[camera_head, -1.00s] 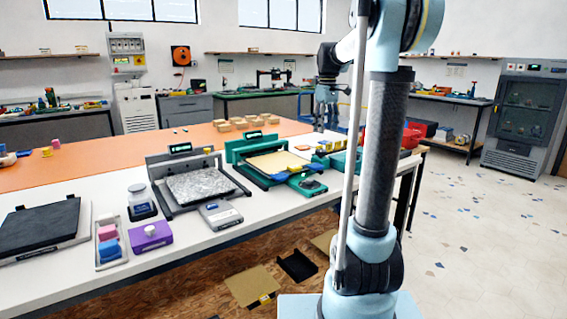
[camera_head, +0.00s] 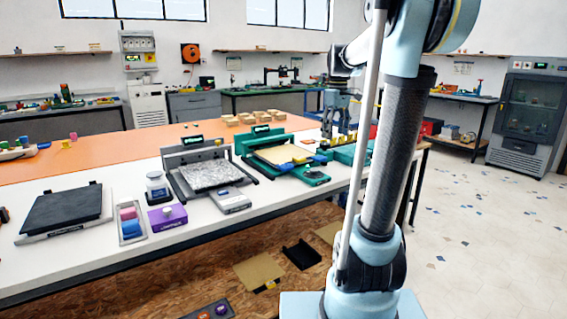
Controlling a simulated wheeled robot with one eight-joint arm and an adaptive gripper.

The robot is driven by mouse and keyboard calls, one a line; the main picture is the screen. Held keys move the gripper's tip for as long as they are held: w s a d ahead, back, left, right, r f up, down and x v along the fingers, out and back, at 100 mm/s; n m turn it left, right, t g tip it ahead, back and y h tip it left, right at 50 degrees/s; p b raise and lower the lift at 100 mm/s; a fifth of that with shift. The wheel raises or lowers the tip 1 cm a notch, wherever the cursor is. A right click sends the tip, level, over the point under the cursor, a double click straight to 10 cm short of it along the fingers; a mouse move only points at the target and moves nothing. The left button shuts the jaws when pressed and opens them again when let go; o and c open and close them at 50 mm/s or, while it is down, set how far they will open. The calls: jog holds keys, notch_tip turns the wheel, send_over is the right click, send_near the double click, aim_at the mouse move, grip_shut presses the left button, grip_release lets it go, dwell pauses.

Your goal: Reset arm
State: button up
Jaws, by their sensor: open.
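My arm rises at the right of the view, and its wrist reaches back over the far right part of the workbench. My gripper (camera_head: 339,128) hangs pointing down near the small yellow blocks, with its fingers apart. I see nothing held between them. The arm's column hides part of the bench's right end.
The long workbench (camera_head: 95,259) holds a black-topped plate (camera_head: 62,211), a grey printer (camera_head: 208,174), a green printer (camera_head: 283,155), a purple box (camera_head: 168,218) and several tan blocks (camera_head: 262,116). A grey cabinet (camera_head: 527,115) stands right. Open floor (camera_head: 480,240) lies right of my arm.

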jog(key=s+f+m+t, duration=0.1)
jog(key=s+f+m, duration=0.2)
jog(key=s+f, duration=0.8)
jog(key=s+f+m, duration=0.4)
jog(key=s+f, duration=0.8)
jog(key=s, duration=0.6)
jog(key=shift+s+f+t, duration=0.25)
jog(key=shift+f+t, duration=0.05)
jog(key=shift+t, duration=0.1)
